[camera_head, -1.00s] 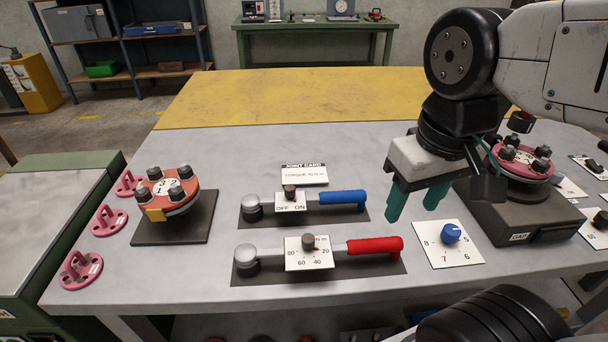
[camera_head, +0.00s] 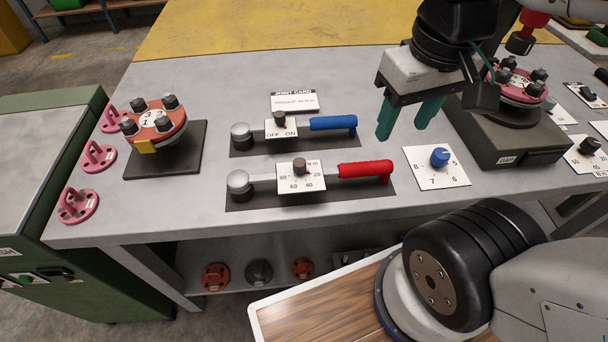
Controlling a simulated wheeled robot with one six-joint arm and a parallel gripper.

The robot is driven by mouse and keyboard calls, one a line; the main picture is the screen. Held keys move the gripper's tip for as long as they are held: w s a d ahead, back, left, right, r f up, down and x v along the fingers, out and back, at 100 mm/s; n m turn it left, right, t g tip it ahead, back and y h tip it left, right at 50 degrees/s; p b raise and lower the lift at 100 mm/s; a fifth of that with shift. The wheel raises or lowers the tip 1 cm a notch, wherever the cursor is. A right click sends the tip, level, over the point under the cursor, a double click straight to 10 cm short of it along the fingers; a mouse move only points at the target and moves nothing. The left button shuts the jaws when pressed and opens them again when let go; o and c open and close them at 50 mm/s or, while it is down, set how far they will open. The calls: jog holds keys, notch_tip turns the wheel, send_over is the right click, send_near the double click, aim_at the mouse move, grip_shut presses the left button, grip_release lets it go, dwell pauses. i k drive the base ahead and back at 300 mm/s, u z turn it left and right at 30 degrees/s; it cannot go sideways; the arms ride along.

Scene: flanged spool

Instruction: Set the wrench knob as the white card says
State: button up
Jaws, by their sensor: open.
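The red-handled wrench (camera_head: 365,170) lies on a dark mat near the table's front edge. Its white dial plate carries a dark knob (camera_head: 299,167) with numbers such as 80, 60, 40 and 20 and "N m". The white card (camera_head: 294,102), headed "JOINT CARD", lies behind the wrenches; its torque line is too small to read surely. A blue-handled wrench (camera_head: 333,123) lies between, with a dark knob (camera_head: 280,119) on an OFF/ON plate. My gripper (camera_head: 408,120), with green fingers, is open and empty above the table, right of the blue handle and apart from both wrenches.
A white dial card with a blue knob (camera_head: 439,157) lies right of the red wrench. A red flanged spool (camera_head: 155,121) stands at left, near pink hooked pieces (camera_head: 98,155). Another red flange (camera_head: 520,87) sits on a dark block (camera_head: 505,140) at right.

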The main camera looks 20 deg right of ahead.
aim_at(299, 165)
jog(key=z, duration=0.45)
jog(key=k, duration=1.05)
jog(key=u, duration=0.25)
jog(key=i, duration=0.65)
jog(key=u, duration=0.3)
